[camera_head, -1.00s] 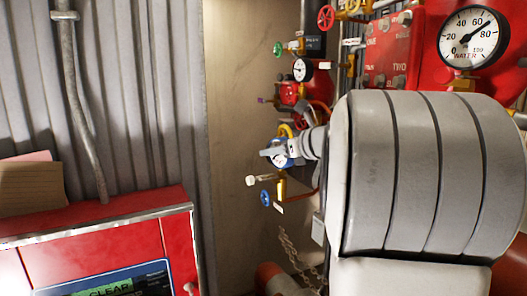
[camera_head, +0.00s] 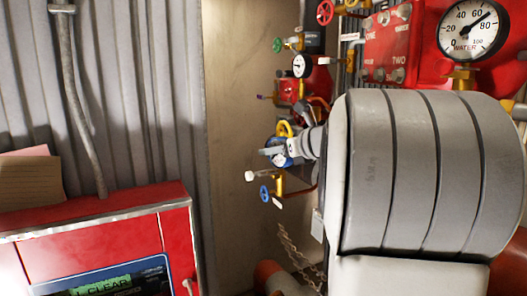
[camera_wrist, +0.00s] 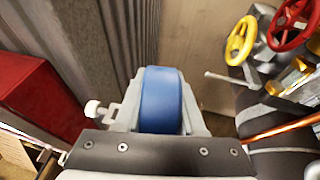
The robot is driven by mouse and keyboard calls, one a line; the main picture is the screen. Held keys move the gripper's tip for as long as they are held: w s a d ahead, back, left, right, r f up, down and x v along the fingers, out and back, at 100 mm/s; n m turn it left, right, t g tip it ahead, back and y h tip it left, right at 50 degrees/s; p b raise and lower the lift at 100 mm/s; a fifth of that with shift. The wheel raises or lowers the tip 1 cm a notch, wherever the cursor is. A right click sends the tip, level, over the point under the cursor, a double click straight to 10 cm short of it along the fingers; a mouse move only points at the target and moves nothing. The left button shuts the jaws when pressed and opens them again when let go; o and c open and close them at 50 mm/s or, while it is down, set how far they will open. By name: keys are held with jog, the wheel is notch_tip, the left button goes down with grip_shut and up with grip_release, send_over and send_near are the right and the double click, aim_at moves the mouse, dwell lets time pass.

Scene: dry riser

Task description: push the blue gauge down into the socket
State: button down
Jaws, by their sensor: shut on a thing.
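The blue gauge (camera_wrist: 161,100) is between the grey fingers of my gripper (camera_wrist: 160,108) in the wrist view, with its round blue side showing. My gripper is shut on it. In the head view, the blue gauge (camera_head: 282,158) shows only partly, beside my gripper (camera_head: 272,151), in front of the valves and pipes. The socket cannot be made out in either view; my arm and gripper cover much of that area.
A yellow handwheel (camera_wrist: 241,40) and a red handwheel (camera_wrist: 293,22) stand close to the right of my gripper. A copper pipe (camera_wrist: 280,130) runs at lower right. A red cabinet (camera_head: 110,235) stands at left, before a corrugated wall (camera_head: 140,90).

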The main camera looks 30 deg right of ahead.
jog(key=shift+c, duration=2.2)
grip_release()
jog(key=shift+f, duration=0.15)
